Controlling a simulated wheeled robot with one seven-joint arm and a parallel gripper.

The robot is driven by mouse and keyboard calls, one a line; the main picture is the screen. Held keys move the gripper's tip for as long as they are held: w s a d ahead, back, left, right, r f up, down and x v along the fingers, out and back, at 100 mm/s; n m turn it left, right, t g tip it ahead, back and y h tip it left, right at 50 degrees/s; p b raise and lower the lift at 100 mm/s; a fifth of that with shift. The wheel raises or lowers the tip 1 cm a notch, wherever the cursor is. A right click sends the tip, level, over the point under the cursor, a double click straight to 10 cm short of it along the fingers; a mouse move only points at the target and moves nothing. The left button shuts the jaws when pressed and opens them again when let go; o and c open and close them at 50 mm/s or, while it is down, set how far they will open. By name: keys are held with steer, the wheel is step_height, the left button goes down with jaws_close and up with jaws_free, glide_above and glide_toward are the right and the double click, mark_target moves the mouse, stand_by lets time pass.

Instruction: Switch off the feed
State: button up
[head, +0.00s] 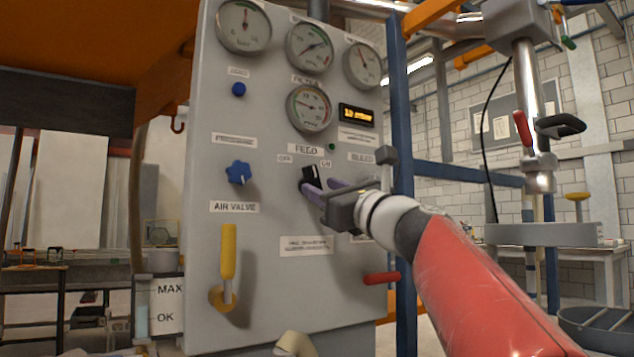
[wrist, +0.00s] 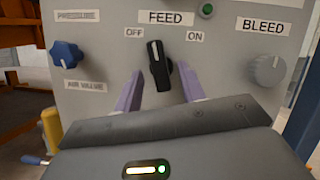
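The feed switch (wrist: 158,66) is a black rotary knob with a white pointer line, under the FEED label between OFF and ON. Its pointer stands nearly upright, tipped slightly toward OFF in the wrist view. The switch also shows in the head view (head: 309,174), partly hidden by my gripper. My gripper (wrist: 159,78) is open, with one pale purple finger on each side of the knob and gaps visible beside it. In the head view my gripper (head: 326,186) reaches the panel from the right. Contact with the knob cannot be told.
The grey panel (head: 265,120) carries a blue pressure knob (wrist: 67,55) left of the switch and a grey bleed knob (wrist: 268,70) right. A small green lamp (wrist: 207,9) sits above. A yellow air valve lever (head: 228,252) and a red handle (head: 381,279) stick out lower down.

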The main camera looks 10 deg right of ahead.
steer(key=shift+x, duration=0.8)
jaws_close()
steer(key=shift+d+n+g+y+p, duration=0.1)
steer(key=shift+n+g+y, duration=0.25)
steer(key=shift+n, duration=0.6)
steer(key=shift+a+n+g+y+p, duration=0.15)
steer(key=shift+n+g+y, duration=0.15)
steer(key=shift+n, duration=0.6)
steer(key=shift+d+n+g+y+p, duration=0.15)
steer(key=shift+n+g+y, duration=0.2)
steer(key=shift+n, duration=0.6)
jaws_free()
